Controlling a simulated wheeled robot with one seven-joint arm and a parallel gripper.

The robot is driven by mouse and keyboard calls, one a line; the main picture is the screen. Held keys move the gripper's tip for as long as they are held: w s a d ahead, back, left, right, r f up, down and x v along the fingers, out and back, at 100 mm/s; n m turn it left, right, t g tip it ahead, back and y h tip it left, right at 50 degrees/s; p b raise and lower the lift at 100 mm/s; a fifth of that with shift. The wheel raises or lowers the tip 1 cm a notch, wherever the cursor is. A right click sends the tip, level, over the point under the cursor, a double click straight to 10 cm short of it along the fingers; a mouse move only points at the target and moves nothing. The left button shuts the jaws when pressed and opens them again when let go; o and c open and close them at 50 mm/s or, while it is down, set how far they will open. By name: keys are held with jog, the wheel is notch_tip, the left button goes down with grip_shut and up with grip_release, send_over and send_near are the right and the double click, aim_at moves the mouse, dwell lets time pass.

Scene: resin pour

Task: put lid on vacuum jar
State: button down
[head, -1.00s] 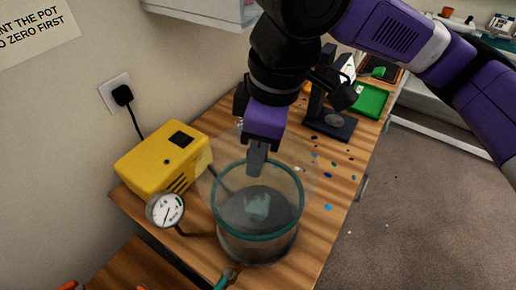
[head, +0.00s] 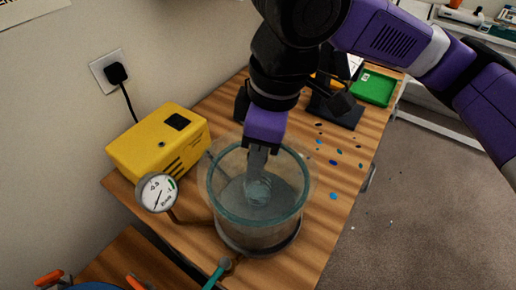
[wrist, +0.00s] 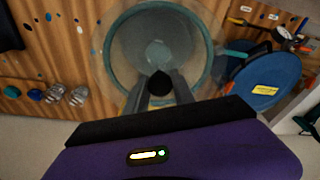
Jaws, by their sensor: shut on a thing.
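The vacuum jar (head: 255,237) is a clear, wide cylinder with a teal rim, standing on the wooden bench; its rim also shows in the wrist view (wrist: 112,50). A pale cup (head: 258,190) is inside it. My gripper (head: 257,168) points down over the jar and is shut on the lid's dark knob (wrist: 160,86). The lid (head: 225,163) is a clear, faint disc, held roughly level at or just above the jar's mouth. It overlaps the rim in both views and looks slightly off centre. Whether it touches the rim I cannot tell.
A yellow pump (head: 158,143) and a round gauge (head: 157,192) stand left of the jar. A teal-handled valve (head: 217,272) is in front. A dark stand (head: 335,110) and a green tray (head: 372,88) are behind. Small coloured spots dot the bench at right.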

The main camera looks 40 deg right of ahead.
jog(key=shift+f+b, duration=0.4)
jog(key=shift+f, duration=0.35)
dwell(0.4)
jog(key=c, duration=1)
grip_release()
notch_tip(320, 180, up, 8)
jog(key=p, duration=0.8)
jog(key=shift+r, duration=0.1)
jog(key=shift+a, duration=0.1)
